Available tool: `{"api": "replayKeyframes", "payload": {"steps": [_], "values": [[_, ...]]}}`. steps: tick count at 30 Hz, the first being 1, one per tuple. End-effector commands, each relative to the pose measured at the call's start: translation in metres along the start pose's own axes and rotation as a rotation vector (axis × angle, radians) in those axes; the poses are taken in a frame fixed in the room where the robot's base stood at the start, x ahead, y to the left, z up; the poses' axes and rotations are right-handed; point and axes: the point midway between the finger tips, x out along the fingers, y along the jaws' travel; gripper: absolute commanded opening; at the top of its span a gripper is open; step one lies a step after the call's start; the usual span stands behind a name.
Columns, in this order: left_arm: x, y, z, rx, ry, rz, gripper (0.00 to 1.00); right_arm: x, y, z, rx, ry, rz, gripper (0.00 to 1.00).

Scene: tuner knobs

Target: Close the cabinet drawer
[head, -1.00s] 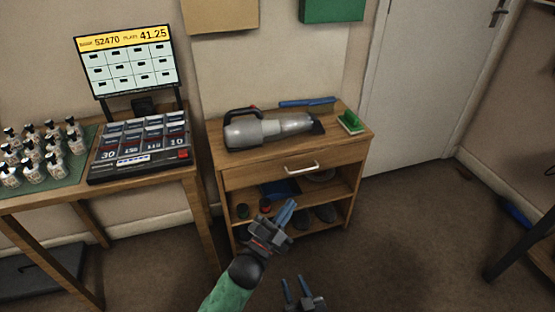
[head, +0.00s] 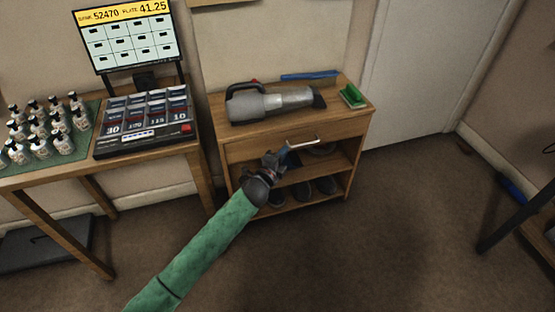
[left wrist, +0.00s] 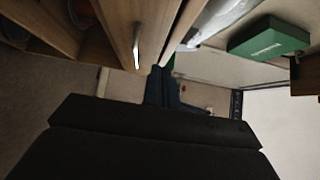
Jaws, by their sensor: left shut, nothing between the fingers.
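The wooden cabinet (head: 222,160) stands against the wall with its drawer (head: 250,147) just under the top. The drawer front has a pale bar handle (head: 304,142); how far the drawer stands out is hard to tell. My left gripper (head: 286,153) is shut and empty, in front of the drawer at the left end of the handle. Whether it touches is unclear. In the left wrist view the gripper's dark fingers (left wrist: 161,88) are together, and the handle (left wrist: 136,48) shows just beyond them to the left. My right gripper is out of view.
A grey handheld vacuum (head: 270,102), a blue tool (head: 310,75) and a green brush (head: 352,96) lie on the cabinet top. Dark shoes (head: 300,189) sit on the lower shelf. A table (head: 205,178) stands left; the floor in front is clear.

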Motion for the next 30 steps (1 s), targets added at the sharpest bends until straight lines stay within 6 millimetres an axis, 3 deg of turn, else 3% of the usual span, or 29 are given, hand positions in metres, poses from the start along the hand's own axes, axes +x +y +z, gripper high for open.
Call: {"api": "replayKeyframes", "payload": {"steps": [6, 12, 30], "values": [[0.038, -0.001, 0.000, 0.001, 0.000, -0.001, 0.00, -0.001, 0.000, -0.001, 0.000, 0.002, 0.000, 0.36], [0.054, 0.000, 0.020, 0.000, 0.001, 0.000, 0.00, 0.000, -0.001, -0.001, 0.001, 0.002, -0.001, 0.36], [0.064, -0.001, 0.029, -0.001, 0.001, 0.000, 0.00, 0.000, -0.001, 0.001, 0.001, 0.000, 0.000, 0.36]]}}
